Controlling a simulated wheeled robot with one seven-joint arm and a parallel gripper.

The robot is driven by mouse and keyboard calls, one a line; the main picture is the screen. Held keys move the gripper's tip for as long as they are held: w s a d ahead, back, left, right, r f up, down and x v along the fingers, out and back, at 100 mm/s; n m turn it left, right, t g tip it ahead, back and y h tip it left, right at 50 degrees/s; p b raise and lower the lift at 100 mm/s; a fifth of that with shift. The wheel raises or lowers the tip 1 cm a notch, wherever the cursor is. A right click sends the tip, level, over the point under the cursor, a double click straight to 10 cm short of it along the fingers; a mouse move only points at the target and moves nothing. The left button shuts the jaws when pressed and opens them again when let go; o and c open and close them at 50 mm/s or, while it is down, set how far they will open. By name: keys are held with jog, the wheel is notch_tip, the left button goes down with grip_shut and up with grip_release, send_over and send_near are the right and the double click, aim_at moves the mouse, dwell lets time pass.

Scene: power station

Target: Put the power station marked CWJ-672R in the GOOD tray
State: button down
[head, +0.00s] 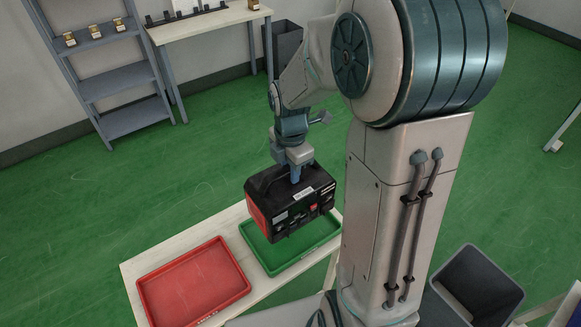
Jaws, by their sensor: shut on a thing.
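My gripper (295,172) is shut on the handle of a black and red power station (298,208) in the head view. The power station looks upright and is held over the green tray (321,252). It hides the back of that tray, and I cannot tell whether it is touching it. Labels on its front are too small to read. The green tray looks otherwise empty. A red tray (238,288) lies to its left, also empty. I cannot read which tray is marked GOOD.
Both trays stand on a pale table (130,272). A grey shelf (120,82) with small items and another pale table (190,28) stand at the back left. A dark bin (478,285) stands at the lower right. Green floor is open behind the trays.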

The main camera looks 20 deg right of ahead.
jog(key=shift+w+f+b, duration=0.1)
jog(key=shift+f+b, duration=3.6)
jog(key=shift+f, duration=1.2)
jog(key=shift+f+b, duration=0.35)
jog(key=shift+f, duration=0.15)
jog(key=c, duration=1.1)
grip_release()
jog(key=shift+f, duration=0.15)
notch_tip(320, 180, up, 14)
jog(key=shift+r, duration=0.1)
jog(key=shift+s+m, duration=0.5)
jog(key=shift+m, duration=0.1)
jog(key=s+m+t, duration=0.1)
jog(key=s+m, duration=0.3)
jog(key=m, duration=0.2)
jog(key=s+f+m+t, duration=0.1)
jog(key=s+m, duration=0.4)
jog(key=m, duration=0.2)
jog(key=s+m+t, duration=0.1)
jog(key=s+m, duration=0.3)
jog(key=m, duration=0.3)
jog(key=shift+s+f, duration=0.25)
jog(key=shift+s, duration=0.05)
